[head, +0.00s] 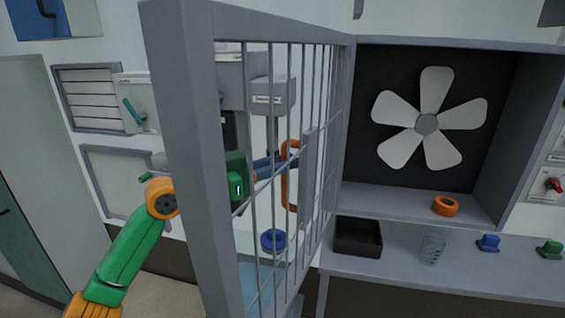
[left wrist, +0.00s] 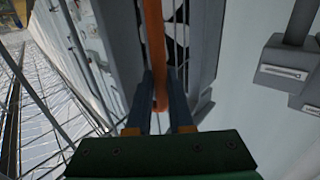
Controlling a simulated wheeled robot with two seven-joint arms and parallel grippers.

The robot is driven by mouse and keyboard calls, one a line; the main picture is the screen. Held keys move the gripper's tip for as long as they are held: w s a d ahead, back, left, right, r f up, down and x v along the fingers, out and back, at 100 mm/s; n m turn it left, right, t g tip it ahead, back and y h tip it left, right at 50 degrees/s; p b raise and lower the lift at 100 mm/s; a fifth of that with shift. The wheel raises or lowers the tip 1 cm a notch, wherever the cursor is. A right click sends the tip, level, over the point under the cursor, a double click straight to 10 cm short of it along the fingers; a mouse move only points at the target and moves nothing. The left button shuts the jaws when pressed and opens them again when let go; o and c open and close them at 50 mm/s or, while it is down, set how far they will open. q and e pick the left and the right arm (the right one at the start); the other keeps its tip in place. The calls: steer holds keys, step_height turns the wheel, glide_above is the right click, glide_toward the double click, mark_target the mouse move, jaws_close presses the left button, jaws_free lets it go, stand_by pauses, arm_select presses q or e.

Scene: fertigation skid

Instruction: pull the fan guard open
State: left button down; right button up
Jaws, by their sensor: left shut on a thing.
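The fan guard (head: 182,150) is a grey barred frame. It stands swung out from the left side of the fan box, and the white five-bladed fan (head: 428,124) is exposed. An orange handle (head: 286,188) shows through the bars, and also in the left wrist view (left wrist: 154,40). My left gripper (head: 281,161) is behind the bars in the head view, with its blue fingers shut on the handle. In the left wrist view its fingers (left wrist: 160,100) sit on both sides of the orange bar. My right gripper is not in view.
An orange ring (head: 446,206) lies on the fan box floor. A black tray (head: 358,238), a clear beaker (head: 432,250), a blue item (head: 489,243) and a green item (head: 549,250) stand on the bench. A blue round item (head: 273,240) shows through the bars.

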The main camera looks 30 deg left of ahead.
arm_select(q)
steer(key=c, duration=1.1)
jaws_free()
steer(key=shift+f, duration=0.15)
steer(key=o, duration=0.3)
steer(key=shift+w, duration=0.25)
steer(key=shift+f, duration=0.1)
steer(key=b+v, duration=0.5)
steer(key=v, duration=0.2)
steer(key=shift+b, duration=0.3)
steer(key=shift+a, duration=0.1)
